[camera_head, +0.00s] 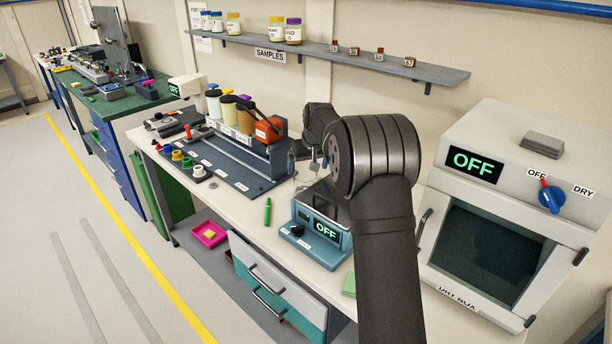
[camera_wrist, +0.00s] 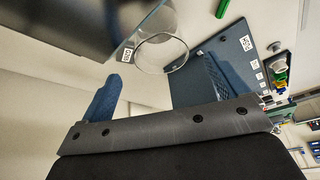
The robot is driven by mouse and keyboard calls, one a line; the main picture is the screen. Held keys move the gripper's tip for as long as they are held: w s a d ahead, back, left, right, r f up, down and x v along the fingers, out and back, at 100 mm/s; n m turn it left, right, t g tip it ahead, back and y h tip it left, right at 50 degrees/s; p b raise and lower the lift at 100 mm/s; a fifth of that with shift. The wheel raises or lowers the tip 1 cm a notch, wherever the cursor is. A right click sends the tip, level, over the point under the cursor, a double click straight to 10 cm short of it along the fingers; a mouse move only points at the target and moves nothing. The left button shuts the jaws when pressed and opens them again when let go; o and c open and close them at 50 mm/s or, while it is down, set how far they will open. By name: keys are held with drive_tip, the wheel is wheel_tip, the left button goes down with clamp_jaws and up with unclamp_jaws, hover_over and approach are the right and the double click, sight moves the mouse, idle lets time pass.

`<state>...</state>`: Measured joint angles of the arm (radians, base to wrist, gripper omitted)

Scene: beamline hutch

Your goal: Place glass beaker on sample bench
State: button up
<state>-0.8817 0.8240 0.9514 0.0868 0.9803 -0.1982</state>
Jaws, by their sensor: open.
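The glass beaker shows in the wrist view as a clear round rim (camera_wrist: 161,53), standing on a pale surface between a dark panel and a dark blue rack base. In the head view my arm and gripper largely hide that spot, and I cannot make the beaker out clearly. My gripper (camera_wrist: 160,90) is open, with the rim just beyond its fingers and apart from them. In the head view my gripper (camera_head: 307,158) is mostly behind my wrist, over the back of the bench. The pale bench (camera_head: 243,203) runs across the middle.
A teal instrument (camera_head: 318,238) reading OFF stands in front of my gripper. The bottle rack (camera_head: 245,165) is to its left, and a large dry box (camera_head: 500,220) stands at right. A green marker (camera_head: 267,211) lies on the bench. A shelf (camera_head: 350,62) runs above.

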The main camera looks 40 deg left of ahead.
sight(305, 172)
drive_tip(key=shift+v, duration=1.6)
drive_tip(key=shift+f, duration=0.1)
drive_tip(key=x, duration=1.2)
drive_tip(key=shift+f, duration=0.35)
wheel_tip(305, 172, up, 3)
drive_tip(key=shift+r, duration=0.6)
